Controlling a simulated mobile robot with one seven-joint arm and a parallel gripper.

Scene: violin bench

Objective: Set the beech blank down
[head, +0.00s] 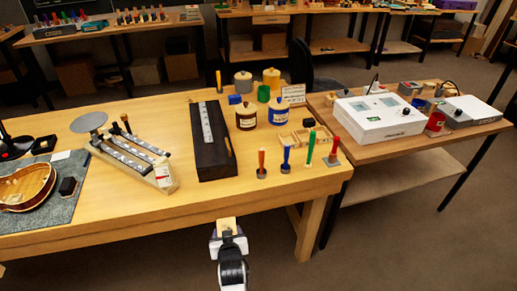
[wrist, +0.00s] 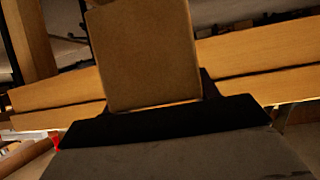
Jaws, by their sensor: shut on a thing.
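The beech blank (head: 227,223) is a small pale wooden block in my gripper (head: 228,236), in front of the workbench's front edge in the head view. In the wrist view the blank (wrist: 145,55) fills the upper middle as a plain brown face, rising from the dark gripper (wrist: 160,115). My gripper is shut on the blank. The blank shows apart from the benchtop (head: 120,214) in the head view. The fingertips are largely hidden.
A long black box (head: 212,150) lies mid-bench, with upright coloured-handled tools (head: 286,158) to its right. The bench's front strip is mostly clear. White instruments (head: 380,118) stand on the right table.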

